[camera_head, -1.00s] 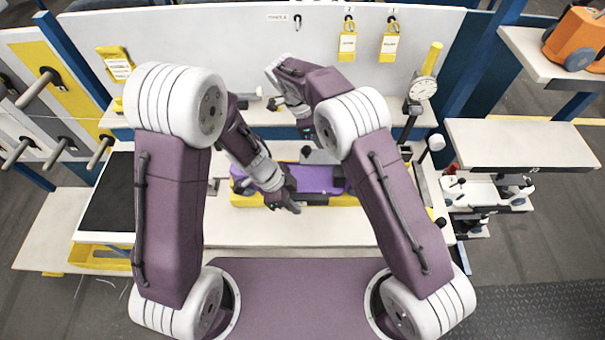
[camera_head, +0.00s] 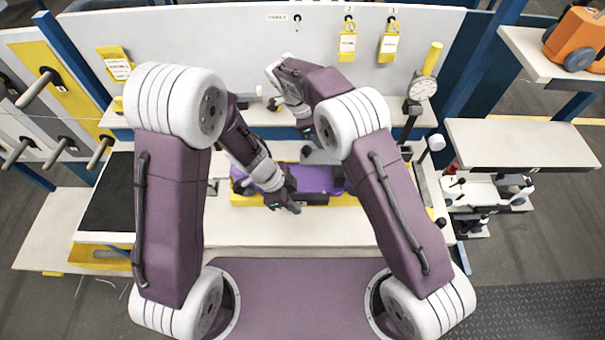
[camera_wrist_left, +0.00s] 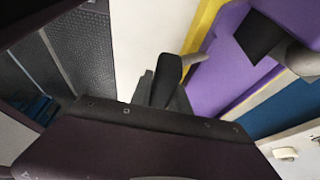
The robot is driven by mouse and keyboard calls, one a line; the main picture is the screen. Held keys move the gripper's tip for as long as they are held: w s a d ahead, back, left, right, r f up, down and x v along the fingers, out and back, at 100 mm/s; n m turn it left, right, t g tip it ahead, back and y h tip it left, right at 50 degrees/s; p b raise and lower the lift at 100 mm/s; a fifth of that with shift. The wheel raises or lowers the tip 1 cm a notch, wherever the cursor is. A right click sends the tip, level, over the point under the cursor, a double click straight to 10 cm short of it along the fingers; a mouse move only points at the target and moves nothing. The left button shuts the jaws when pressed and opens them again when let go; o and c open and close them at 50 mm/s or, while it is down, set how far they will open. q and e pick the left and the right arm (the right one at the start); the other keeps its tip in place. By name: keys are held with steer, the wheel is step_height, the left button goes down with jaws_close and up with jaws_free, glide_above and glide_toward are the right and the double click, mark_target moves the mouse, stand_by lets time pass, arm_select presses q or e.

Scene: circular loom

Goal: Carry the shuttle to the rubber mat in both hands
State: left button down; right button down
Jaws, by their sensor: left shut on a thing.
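The purple shuttle (camera_head: 318,177) lies along the yellow bed (camera_head: 345,200) at the middle of the bench. My left gripper (camera_head: 288,200) is shut on the shuttle near its middle, with one finger over the front side. In the left wrist view the shuttle (camera_wrist_left: 215,75) fills the upper right, and a dark fingertip (camera_wrist_left: 166,80) stands beside its edge.
A yellow tray (camera_head: 100,258) is at the front left of the bench. A dial gauge (camera_head: 422,88) and a black post stand at the right back. A white panel with yellow tags (camera_head: 348,42) closes the back. The front bench strip (camera_head: 290,232) is clear.

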mark_target(297, 197)
arm_select(q)
steer(key=shift+r, duration=0.15)
arm_select(e)
steer(key=shift+r, duration=0.15)
